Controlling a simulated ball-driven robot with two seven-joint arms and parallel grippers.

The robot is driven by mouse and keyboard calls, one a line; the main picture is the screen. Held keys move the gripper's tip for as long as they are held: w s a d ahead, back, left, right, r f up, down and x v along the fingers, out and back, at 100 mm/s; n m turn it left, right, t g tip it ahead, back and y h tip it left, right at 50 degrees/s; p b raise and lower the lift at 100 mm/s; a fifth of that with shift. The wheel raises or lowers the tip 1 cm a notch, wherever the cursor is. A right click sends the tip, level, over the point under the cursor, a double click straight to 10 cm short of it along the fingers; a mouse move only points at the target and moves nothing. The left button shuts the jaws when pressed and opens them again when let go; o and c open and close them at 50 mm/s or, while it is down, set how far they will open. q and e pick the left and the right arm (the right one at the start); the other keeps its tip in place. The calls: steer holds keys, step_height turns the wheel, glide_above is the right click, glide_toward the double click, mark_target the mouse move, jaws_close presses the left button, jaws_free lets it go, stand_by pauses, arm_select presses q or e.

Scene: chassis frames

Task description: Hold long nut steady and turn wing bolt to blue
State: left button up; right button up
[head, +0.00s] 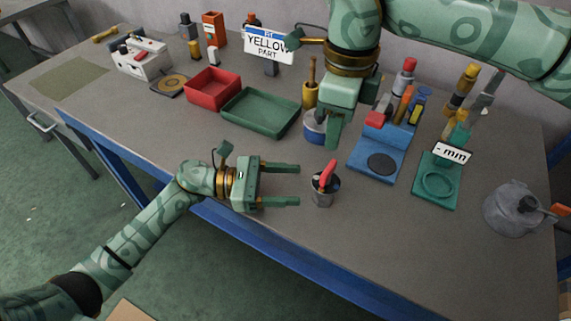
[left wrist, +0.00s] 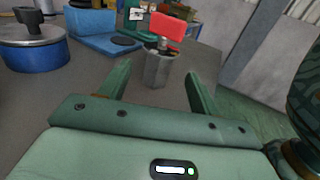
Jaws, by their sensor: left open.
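The long nut (head: 323,198) is a grey hexagonal piece standing upright near the table's front edge. The wing bolt (head: 328,173), with a red wing, sits on top of it. In the left wrist view the nut (left wrist: 158,71) and red wing (left wrist: 167,27) appear ahead, between the lines of my fingers. My left gripper (head: 298,185) is open and empty, its tips just left of the nut, apart from it. My right gripper (head: 337,138) points down above and behind the nut, apart from it; its finger gap is not clear.
A round blue pot (head: 314,134) is partly hidden behind my right gripper. A blue stand (head: 375,165) and a teal stand (head: 436,194) are to the right, then a grey kettle (head: 511,210). Green (head: 262,113) and red trays (head: 213,90) and a sign reading "YELLOW PART" (head: 266,45) lie behind.

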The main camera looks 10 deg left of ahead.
mark_target(322, 187)
arm_select(q)
steer(key=d, duration=0.2)
steer(key=w+d, duration=0.1)
steer(key=d, duration=0.4)
steer(key=shift+w+d+f, duration=0.15)
steer(key=shift+d+f, duration=0.05)
steer(key=shift+f, duration=0.05)
